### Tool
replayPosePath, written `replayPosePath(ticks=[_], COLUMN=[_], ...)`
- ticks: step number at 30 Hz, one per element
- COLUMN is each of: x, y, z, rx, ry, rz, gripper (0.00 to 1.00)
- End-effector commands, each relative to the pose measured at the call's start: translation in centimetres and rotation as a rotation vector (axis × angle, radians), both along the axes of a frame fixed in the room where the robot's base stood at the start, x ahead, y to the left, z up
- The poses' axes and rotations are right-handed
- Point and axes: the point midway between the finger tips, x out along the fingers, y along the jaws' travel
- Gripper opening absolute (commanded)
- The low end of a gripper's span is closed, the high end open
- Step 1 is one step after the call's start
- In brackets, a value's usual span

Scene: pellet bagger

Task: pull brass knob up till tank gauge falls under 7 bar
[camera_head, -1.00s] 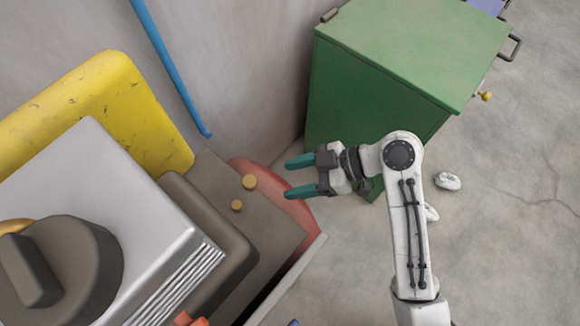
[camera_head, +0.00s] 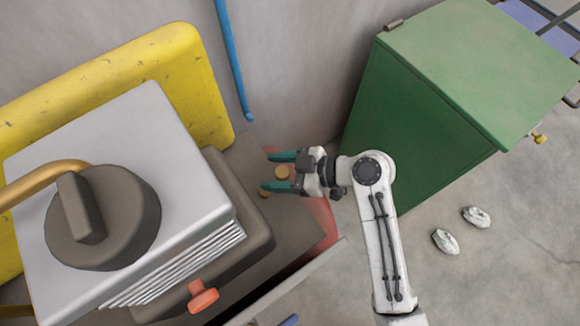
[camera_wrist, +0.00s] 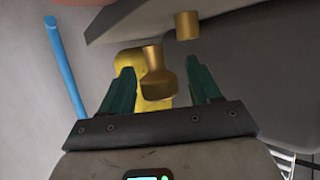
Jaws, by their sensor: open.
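A brass knob (camera_wrist: 156,74) with a flared lower end shows between my fingertips in the wrist view, with space on both sides. In the head view, a round brass piece (camera_head: 282,172) lies between the teal fingers of my gripper (camera_head: 280,172), by the brown-grey plate on the red tank (camera_head: 322,218). My gripper is open and empty. A second brass piece (camera_head: 265,193) sits just beside the lower fingertip; a plain brass cylinder (camera_wrist: 187,25) also shows in the wrist view. I see no gauge face.
A grey machine block (camera_head: 150,130) with a large dark dial and an orange-red knob (camera_head: 203,298) stands at left, before a yellow panel (camera_head: 200,70). A blue pipe (camera_head: 232,60) runs down the wall. A green cabinet (camera_head: 440,90) stands at right.

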Motion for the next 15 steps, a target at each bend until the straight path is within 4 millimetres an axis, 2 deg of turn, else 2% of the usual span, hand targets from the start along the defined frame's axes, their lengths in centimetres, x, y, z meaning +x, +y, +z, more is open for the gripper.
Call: replayPosePath(ticks=[10,15], x=[0.04,0.04], y=[0.31,0.3], z=[-0.15,-0.14], rx=[0.0,0.0], ry=[0.0,0.0], rz=[0.0,0.0], gripper=[0.61,0.45])
